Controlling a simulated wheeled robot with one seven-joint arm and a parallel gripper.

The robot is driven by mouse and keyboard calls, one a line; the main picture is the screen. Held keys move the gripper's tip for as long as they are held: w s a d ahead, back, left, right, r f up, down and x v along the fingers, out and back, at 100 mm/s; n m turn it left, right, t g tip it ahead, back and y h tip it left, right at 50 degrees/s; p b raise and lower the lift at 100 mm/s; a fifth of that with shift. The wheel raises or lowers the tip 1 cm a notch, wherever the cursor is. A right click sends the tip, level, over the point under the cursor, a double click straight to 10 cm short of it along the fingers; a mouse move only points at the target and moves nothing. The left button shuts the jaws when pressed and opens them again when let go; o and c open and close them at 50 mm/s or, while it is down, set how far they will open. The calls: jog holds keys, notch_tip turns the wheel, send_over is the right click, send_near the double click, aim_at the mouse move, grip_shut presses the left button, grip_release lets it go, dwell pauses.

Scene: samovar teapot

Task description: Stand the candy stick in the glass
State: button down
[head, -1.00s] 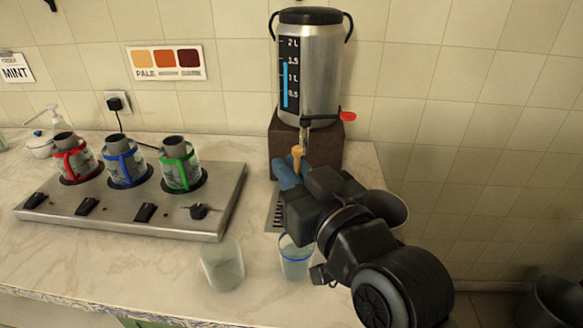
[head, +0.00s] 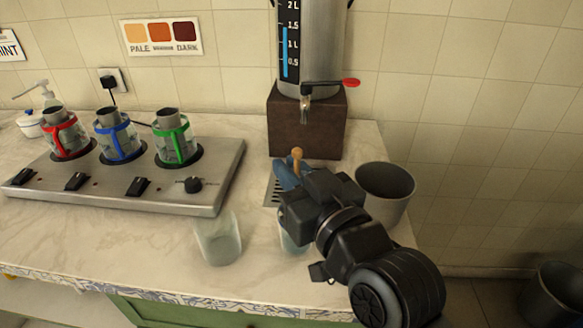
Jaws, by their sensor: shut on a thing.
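My gripper (head: 288,174), with blue fingertips, is shut on the candy stick (head: 297,154). The stick's amber, knobbed top shows just above the fingertips, and its lower part is hidden. A clear glass (head: 290,244) is mostly behind my gripper and wrist; only part of its side shows below them. I cannot tell whether the stick is over it or inside it. A second clear glass (head: 218,238) stands empty on the counter to the left.
A samovar (head: 309,45) with a red-handled tap stands on a dark block (head: 305,128) behind my gripper. A grey bin-like pot (head: 385,190) is close on the right. A metal burner unit (head: 130,185) with several glass holders is at left. Bare counter lies in front.

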jog(key=c, duration=1.1)
grip_release()
jog(key=shift+f, duration=0.1)
jog(key=v, duration=0.7)
jog(key=shift+s+d+b, duration=0.2)
jog(key=shift+s+b, duration=0.15)
